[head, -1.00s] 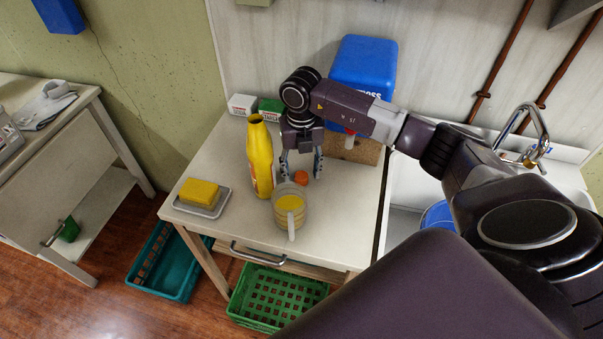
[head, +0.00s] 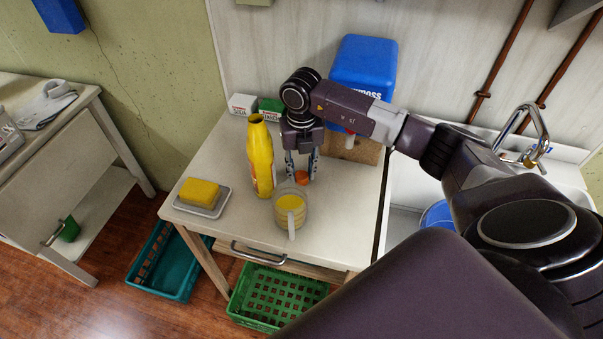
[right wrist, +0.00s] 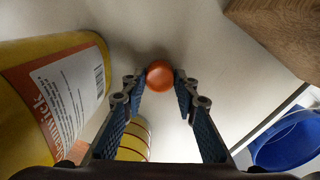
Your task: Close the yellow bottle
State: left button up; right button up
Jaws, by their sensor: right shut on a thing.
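The yellow bottle (head: 260,160) stands upright on the white table, its dark open mouth uncovered. Its labelled side also fills the left of the right wrist view (right wrist: 60,95). An orange cap (head: 302,177) is at the table top, just right of the bottle. My right gripper (head: 302,172) points down beside the bottle, its fingers shut on the cap. In the right wrist view the cap (right wrist: 160,75) sits between the two fingertips. My left gripper is not in view.
A measuring jug (head: 291,212) with yellow contents stands in front of the cap. A yellow sponge (head: 200,191) lies on a dish at left. A blue dispenser (head: 363,68) is behind my arm. The sink (head: 400,205) is at right.

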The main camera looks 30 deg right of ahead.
notch_tip(320, 180, up, 14)
jog(key=b, duration=0.3)
notch_tip(320, 180, up, 4)
send_over(301, 175)
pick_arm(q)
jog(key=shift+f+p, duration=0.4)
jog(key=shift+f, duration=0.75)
pick_arm(e)
jog(key=shift+r, duration=1)
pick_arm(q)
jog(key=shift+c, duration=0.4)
